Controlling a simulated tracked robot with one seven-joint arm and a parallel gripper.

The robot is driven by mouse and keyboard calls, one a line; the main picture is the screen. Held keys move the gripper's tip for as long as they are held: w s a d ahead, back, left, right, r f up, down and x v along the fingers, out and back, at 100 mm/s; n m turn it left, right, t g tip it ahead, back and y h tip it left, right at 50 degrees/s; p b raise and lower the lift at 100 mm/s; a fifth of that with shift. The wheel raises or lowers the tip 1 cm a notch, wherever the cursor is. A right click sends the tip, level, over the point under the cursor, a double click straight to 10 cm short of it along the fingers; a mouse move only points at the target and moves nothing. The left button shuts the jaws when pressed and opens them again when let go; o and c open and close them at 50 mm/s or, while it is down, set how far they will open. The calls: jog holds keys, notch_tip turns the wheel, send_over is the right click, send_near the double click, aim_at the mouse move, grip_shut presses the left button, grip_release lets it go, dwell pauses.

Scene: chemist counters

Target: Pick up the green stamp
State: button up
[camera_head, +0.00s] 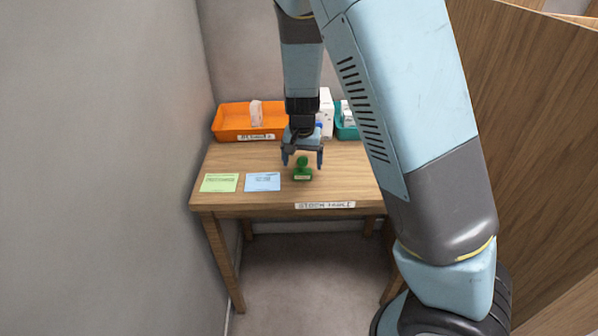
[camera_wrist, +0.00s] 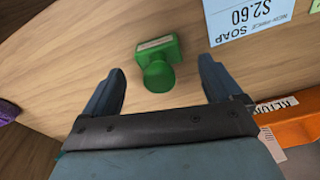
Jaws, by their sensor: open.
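The green stamp (camera_head: 303,172) stands upright on the wooden table, near its front middle. It has a round knob and a rectangular base with a pale label on its side. My gripper (camera_head: 302,163) is just behind and above it in the head view, pointing down, jaws open and empty. In the wrist view the stamp (camera_wrist: 158,62) lies between and a little beyond the two fingertips of my gripper (camera_wrist: 165,80), with space on both sides. The fingers do not touch it.
On the table (camera_head: 270,203), a blue card (camera_head: 263,182) and a green card (camera_head: 219,183) lie left of the stamp. An orange tray (camera_head: 230,123) holding a pale item stands at the back left. A teal tray (camera_head: 342,132) and white box (camera_head: 326,108) are behind. A wall is at left.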

aim_at(302, 173)
jog(key=shift+w+f, duration=0.2)
jog(key=shift+f, duration=1.15)
jog(key=c, duration=1.2)
jog(key=shift+o, duration=0.2)
jog(key=shift+r, duration=0.1)
